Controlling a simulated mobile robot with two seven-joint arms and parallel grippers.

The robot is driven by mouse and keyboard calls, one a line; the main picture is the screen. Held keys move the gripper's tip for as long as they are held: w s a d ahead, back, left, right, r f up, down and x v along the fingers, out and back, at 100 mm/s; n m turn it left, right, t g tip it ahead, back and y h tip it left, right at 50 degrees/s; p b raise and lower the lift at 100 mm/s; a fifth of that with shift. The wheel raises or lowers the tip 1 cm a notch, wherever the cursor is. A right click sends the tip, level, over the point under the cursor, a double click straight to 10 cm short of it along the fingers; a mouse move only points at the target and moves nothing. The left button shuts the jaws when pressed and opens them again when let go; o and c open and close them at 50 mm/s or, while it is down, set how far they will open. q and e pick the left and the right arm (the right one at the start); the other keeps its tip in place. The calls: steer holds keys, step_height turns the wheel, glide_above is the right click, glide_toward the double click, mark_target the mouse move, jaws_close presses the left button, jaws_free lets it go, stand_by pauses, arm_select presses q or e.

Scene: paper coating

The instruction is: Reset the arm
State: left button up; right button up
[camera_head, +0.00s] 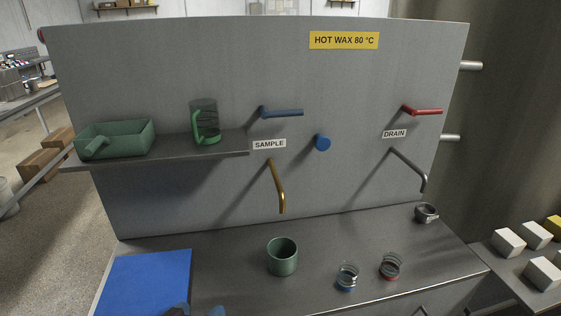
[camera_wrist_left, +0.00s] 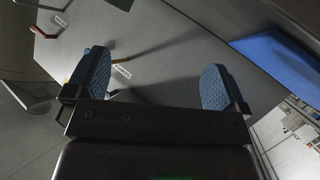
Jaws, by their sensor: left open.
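Only the blue fingertips of my left gripper (camera_head: 199,311) show at the bottom edge of the head view, in front of the blue mat (camera_head: 152,280). In the left wrist view the left gripper (camera_wrist_left: 155,80) has its two blue pads wide apart with nothing between them. The brass sample spout (camera_wrist_left: 128,52) and the blue mat (camera_wrist_left: 275,55) show beyond the pads there. Most of my left arm is out of the head view. My right gripper is in neither view.
A green cup (camera_head: 282,258), two small glasses (camera_head: 347,278) (camera_head: 391,267) and a metal cup (camera_head: 426,213) stand on the grey counter. The shelf (camera_head: 215,149) holds a green tray (camera_head: 125,137) and a green-handled mug (camera_head: 205,120). Spouts and levers project from the panel.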

arm_select(q)
steer(key=s+a+f+m+y, duration=0.1)
steer(key=s+a+f+y, duration=0.4)
steer(key=s+a, duration=0.3)
steer(key=shift+s+a+f+m, duration=0.2)
steer(key=shift+s+f+m, duration=0.25)
steer(key=shift+s, duration=0.6)
steer(key=shift+n+g+y, duration=0.5)
steer(key=shift+n+g, duration=0.15)
steer(key=shift+g, duration=0.05)
steer(key=shift+s+a+f, duration=0.2)
steer(key=shift+s+f, duration=0.35)
steer(key=shift+s, duration=0.4)
steer(key=shift+s+a+f, duration=0.2)
steer(key=shift+s+f, duration=0.3)
steer(key=shift+s, duration=0.45)
steer(key=shift+s+a+f, duration=0.2)
steer(key=shift+s+f, duration=0.35)
steer(key=shift+s, duration=0.4)
steer(key=shift+c, duration=0.3)
